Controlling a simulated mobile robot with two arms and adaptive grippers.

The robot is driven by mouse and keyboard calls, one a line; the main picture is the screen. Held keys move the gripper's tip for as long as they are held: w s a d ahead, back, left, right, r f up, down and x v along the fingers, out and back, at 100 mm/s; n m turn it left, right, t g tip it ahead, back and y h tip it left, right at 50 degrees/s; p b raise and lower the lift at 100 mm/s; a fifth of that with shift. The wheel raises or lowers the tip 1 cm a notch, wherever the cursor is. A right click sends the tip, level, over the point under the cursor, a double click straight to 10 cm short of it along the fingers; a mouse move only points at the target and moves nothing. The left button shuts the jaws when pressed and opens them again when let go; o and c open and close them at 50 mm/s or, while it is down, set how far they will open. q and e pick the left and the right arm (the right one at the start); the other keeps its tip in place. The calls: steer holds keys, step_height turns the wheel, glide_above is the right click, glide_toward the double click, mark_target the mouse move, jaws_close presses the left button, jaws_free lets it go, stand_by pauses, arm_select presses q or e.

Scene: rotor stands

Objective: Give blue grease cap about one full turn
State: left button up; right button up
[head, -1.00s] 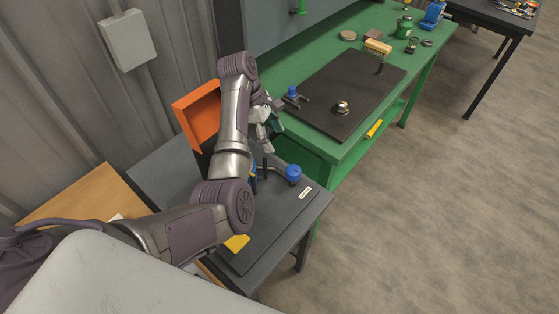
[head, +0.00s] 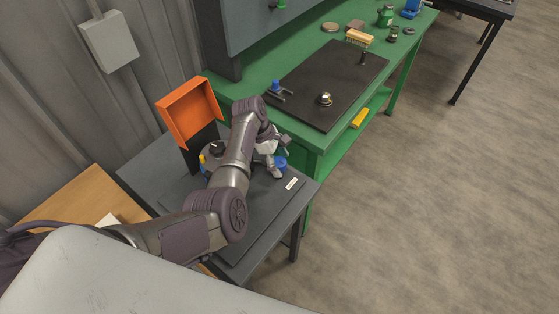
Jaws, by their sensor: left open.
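A blue cap (head: 282,162) stands on the dark grey table at the left, close to the table's right edge. My left gripper (head: 275,168) is open, right beside this cap on its left side. It covers part of the cap, and I cannot tell whether the fingers touch it or reach around it. What the cap sits on is mostly hidden behind my left arm. My right gripper is not in view.
An orange bin (head: 190,112) stands at the back of the grey table (head: 140,172). A dark round part (head: 216,147) is left of my arm. The green bench (head: 318,139) with a black mat (head: 340,75) adjoins at the right. Open floor lies further right.

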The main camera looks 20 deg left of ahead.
arm_select(q)
steer(key=shift+c, duration=0.2)
steer(key=c, duration=1.1)
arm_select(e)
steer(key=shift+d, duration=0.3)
arm_select(q)
steer(key=shift+m, duration=0.3)
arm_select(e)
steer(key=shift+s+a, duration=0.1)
